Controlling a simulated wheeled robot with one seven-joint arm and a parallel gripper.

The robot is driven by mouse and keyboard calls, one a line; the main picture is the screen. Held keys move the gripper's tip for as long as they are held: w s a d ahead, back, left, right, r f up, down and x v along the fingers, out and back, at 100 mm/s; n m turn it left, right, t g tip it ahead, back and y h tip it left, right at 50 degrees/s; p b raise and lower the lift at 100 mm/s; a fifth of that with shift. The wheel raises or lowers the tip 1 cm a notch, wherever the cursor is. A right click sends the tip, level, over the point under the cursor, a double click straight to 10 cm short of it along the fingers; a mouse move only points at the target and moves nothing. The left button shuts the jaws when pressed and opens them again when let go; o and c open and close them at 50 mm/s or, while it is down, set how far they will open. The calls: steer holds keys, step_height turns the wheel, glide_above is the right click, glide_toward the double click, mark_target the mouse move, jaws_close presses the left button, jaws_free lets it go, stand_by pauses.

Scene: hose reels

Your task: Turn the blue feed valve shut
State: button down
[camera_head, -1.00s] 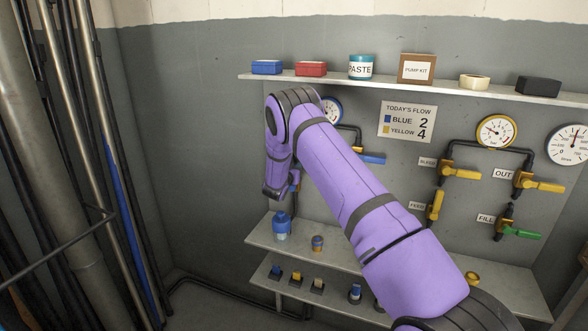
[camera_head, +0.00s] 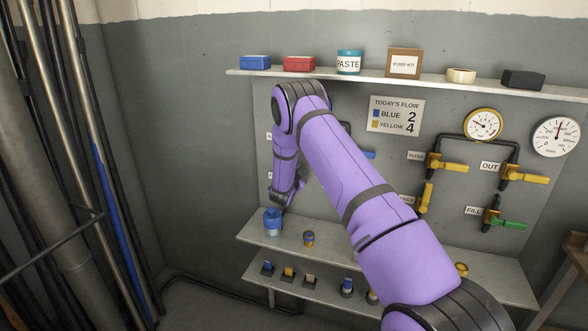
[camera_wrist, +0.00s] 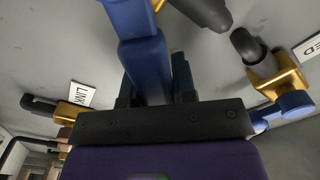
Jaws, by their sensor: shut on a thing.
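In the wrist view, my gripper (camera_wrist: 155,88) is shut on a blue valve handle (camera_wrist: 146,62), which runs up from between the dark jaws towards the top edge. No readable label shows beside this handle, and the jaws hide part of it. In the head view, my gripper (camera_head: 280,198) is down at the lower left of the wall panel, mostly hidden behind my wrist. My arm covers most of the blue valves there. One blue handle end (camera_head: 369,155) shows just right of my arm.
In the wrist view, a brass valve with a blue handle (camera_wrist: 294,101) is at right and a LINK label (camera_wrist: 82,94) at left. In the head view, a blue bottle (camera_head: 272,224) stands on the shelf below my gripper. Yellow-handled valves (camera_head: 448,166) and a green-handled one (camera_head: 509,225) are at right.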

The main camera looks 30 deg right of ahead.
step_height(320, 180, down, 6)
steer(key=s+d+m, duration=0.1)
steer(key=s+m, duration=0.1)
steer(key=m, duration=0.6)
steer(key=shift+d+f+m, duration=0.15)
steer(key=shift+d+m, duration=0.05)
steer(key=shift+m, duration=0.2)
steer(key=c, duration=0.9)
jaws_free()
steer(key=v, duration=1)
steer(key=shift+s+a, duration=0.25)
steer(key=shift+a, duration=0.05)
